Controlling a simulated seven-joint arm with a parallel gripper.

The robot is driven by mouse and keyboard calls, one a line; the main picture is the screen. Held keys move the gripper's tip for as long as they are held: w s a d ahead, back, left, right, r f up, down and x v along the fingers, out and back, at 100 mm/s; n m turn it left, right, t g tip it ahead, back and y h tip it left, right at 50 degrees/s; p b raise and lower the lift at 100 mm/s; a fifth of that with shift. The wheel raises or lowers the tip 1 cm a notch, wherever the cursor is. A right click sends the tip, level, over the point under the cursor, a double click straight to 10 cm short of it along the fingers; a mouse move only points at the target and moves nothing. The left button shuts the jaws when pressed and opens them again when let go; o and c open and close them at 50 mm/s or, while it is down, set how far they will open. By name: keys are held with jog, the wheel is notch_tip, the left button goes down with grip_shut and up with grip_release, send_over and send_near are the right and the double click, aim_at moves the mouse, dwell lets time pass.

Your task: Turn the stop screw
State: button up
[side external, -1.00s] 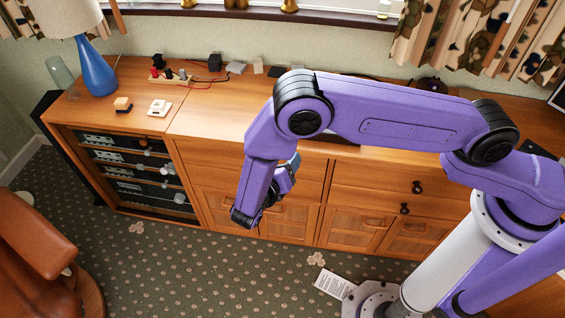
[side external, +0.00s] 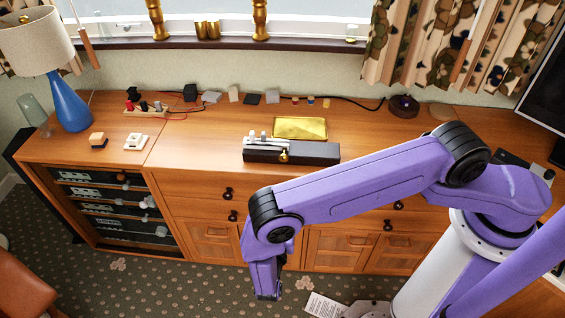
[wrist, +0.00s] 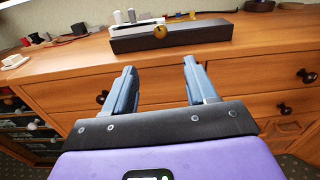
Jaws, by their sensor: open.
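A long dark block (side external: 315,153) with a pale metal top part lies near the front edge of the wooden cabinet top. A round brass screw head (side external: 283,156), which looks like the stop screw, sits on its front face. In the wrist view the brass screw (wrist: 160,31) is ahead of and above my gripper (wrist: 158,75), roughly centred between the fingers. The two blue-grey fingers are apart with nothing between them, short of the cabinet's drawer fronts. In the side view my wrist hangs low in front of the cabinet, and the fingers cannot be made out.
A gold tray (side external: 300,128) lies just behind the block. Small blocks and a wired board (side external: 146,108) stand toward the back and left, beside a blue lamp (side external: 70,103). Drawer knobs (side external: 228,193) stick out below the top.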

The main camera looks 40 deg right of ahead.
aim_at(283, 159)
jog(key=x, duration=1.7)
jog(key=shift+w+d+f, duration=0.1)
jog(key=shift+d, duration=0.1)
grip_shut()
